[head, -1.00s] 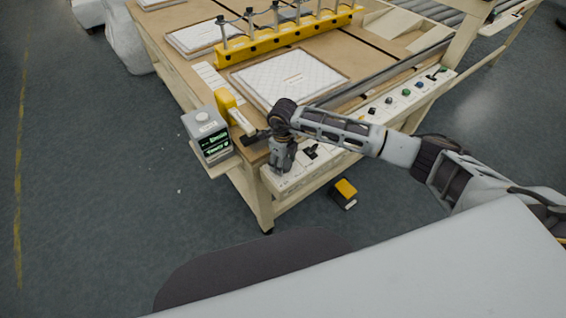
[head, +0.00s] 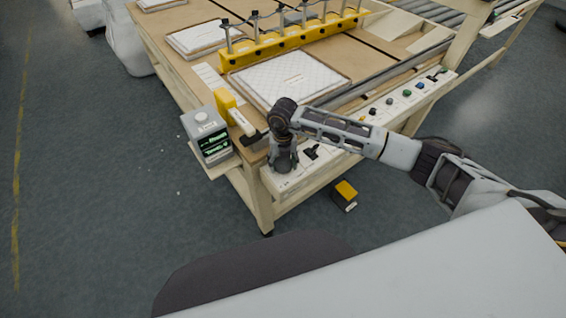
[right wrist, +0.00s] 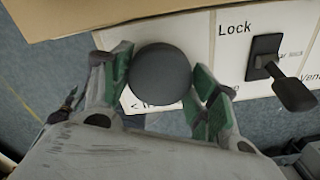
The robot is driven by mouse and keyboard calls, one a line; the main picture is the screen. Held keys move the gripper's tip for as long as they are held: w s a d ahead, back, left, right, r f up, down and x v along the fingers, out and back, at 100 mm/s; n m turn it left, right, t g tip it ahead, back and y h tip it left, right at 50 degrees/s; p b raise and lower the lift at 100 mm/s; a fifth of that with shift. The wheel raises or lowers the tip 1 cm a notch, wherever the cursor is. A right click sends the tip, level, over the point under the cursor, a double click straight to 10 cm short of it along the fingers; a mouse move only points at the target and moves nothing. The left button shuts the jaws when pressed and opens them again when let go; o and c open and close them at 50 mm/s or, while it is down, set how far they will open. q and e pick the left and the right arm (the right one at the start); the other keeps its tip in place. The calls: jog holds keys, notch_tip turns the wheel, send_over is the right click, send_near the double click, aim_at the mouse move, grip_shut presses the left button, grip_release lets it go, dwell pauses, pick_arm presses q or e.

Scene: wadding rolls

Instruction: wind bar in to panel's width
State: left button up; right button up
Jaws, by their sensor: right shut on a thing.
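My right gripper (head: 284,166) reaches down to the near left end of the white control strip on the table's front. In the right wrist view its green-padded fingers (right wrist: 162,92) are shut on a dark round knob (right wrist: 160,72), one finger on each side. The knob is hidden under my gripper in the head view. The yellow bar (head: 290,42), with several upright posts, spans the table behind the quilted white panel (head: 288,78). The panel lies flat on the table, and a gap separates it from the bar's right part. My left gripper is not in view.
A black lever (right wrist: 285,75) beside the word "Lock" stands right of the knob. A grey box with a lit display (head: 207,136) sits at the table's left corner by a yellow-handled tool (head: 229,107). A yellow-black block (head: 345,194) lies on the floor.

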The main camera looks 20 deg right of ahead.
jog(key=m, duration=0.4)
jog(key=shift+r+m, duration=0.1)
jog(key=shift+m, duration=0.3)
jog(key=m, duration=0.4)
jog(key=shift+p, duration=0.3)
jog(key=shift+m, duration=0.7)
jog(key=shift+m+p, duration=0.4)
jog(key=shift+m, duration=0.8)
jog(key=shift+w+m, duration=0.1)
jog(key=shift+m, duration=0.4)
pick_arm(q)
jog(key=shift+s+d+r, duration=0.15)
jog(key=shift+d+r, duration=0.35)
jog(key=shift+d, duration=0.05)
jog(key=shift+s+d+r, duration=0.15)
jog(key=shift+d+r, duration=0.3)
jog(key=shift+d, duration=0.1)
pick_arm(e)
jog(key=shift+m, duration=0.4)
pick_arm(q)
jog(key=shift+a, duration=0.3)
pick_arm(e)
jog(key=o, duration=0.7)
